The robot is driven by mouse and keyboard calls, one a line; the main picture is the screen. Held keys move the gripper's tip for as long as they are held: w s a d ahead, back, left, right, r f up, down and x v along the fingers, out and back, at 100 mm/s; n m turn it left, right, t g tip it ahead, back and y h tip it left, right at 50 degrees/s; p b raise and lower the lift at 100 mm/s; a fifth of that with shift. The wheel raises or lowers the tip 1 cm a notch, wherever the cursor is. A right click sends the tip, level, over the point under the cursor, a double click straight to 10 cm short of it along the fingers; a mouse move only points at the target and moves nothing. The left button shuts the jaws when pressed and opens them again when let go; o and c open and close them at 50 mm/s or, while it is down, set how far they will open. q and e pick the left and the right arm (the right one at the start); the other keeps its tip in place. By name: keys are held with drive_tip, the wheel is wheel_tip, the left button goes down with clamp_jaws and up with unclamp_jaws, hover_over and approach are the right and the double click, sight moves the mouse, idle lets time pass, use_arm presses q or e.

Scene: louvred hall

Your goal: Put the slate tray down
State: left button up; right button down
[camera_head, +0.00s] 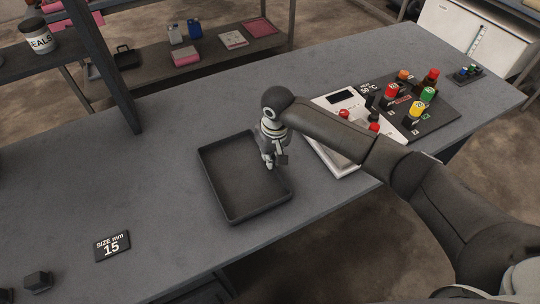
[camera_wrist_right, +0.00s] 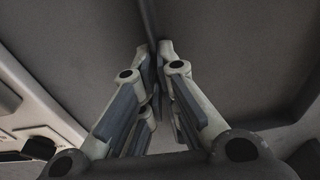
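The slate tray (camera_head: 229,218) is a dark, shallow, rectangular tray, empty, near the middle of the grey bench. It looks level; I cannot tell for sure whether its base touches the bench. My right gripper (camera_head: 274,163) points down at the tray's right-hand wall. In the wrist view, the fingers of my right gripper (camera_wrist_right: 160,85) come together on the thin wall of the tray (camera_wrist_right: 149,22), so it is shut on that wall. The fingertips are partly hidden. My left gripper is not in view.
The white instrument (camera_head: 335,160) stands close to the tray's right. Behind it is a dark board (camera_head: 440,108) with colourful-capped bottles. A "SIZE mm 15" plate (camera_head: 112,246) and a small dark block (camera_head: 38,281) lie at the left. Bare bench surrounds the tray's left. A shelf post (camera_head: 108,75) stands behind.

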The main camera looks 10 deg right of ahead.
drive_tip(key=shift+f, duration=0.15)
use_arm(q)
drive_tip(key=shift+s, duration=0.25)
use_arm(e)
drive_tip(key=c, duration=2.1)
unclamp_jaws()
drive_tip(key=shift+f, duration=0.15)
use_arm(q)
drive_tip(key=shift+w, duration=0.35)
use_arm(e)
drive_tip(key=o, duration=0.5)
drive_tip(key=shift+c, duration=0.2)
use_arm(q)
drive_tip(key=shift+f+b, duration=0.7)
drive_tip(key=shift+b, duration=0.1)
use_arm(e)
wheel_tip(320, 180, up, 12)
drive_tip(key=s, duration=0.1)
drive_tip(key=shift+s+d, duration=0.15)
drive_tip(key=shift+d, duration=0.2)
